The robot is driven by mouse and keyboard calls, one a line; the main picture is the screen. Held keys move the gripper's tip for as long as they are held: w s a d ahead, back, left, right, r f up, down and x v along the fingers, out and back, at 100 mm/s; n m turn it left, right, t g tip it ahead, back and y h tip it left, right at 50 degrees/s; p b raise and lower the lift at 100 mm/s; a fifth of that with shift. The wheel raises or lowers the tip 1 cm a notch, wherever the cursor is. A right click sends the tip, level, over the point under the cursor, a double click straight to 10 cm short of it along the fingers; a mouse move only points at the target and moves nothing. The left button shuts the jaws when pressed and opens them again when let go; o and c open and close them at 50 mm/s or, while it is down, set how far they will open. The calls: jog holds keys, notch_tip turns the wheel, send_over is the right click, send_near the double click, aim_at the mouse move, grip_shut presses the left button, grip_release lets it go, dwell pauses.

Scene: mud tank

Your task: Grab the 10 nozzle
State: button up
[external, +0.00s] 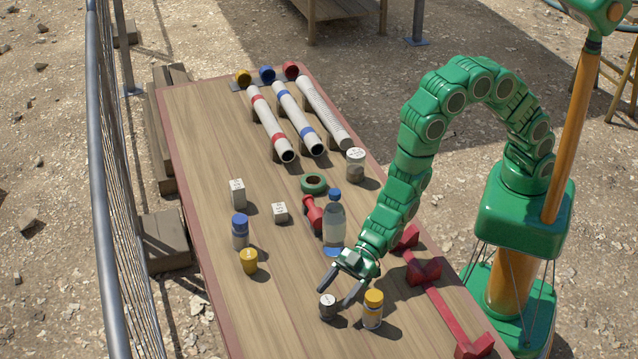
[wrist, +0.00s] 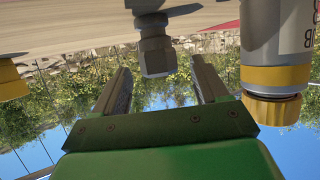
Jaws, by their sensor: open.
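A small dark grey metal nozzle (external: 328,307) stands on the wooden table (external: 196,133) near its front end. A pale mark on its top is too small to read. In the wrist view, which is upside down, the nozzle (wrist: 155,50) hangs between the two fingertips, with gaps on both sides. My gripper (external: 332,297) is open and empty, its fingers pointing down to the left at the nozzle. The fingers also show in the wrist view (wrist: 160,68). Part of the nozzle is close behind a finger in the external view.
A yellow-capped bottle (external: 373,310) stands close right of the nozzle. A clear bottle (external: 334,222) is behind my gripper. A yellow cup (external: 249,261) and blue-capped bottle (external: 240,232) stand left. A red rail (external: 440,308) lies along the right edge. Striped tubes (external: 297,118) lie at the back.

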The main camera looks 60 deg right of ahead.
aim_at(329, 299)
jog(key=shift+x, duration=1.8)
jog(key=shift+w, duration=0.1)
jog(key=c, duration=1.1)
jog(key=shift+r, duration=0.1)
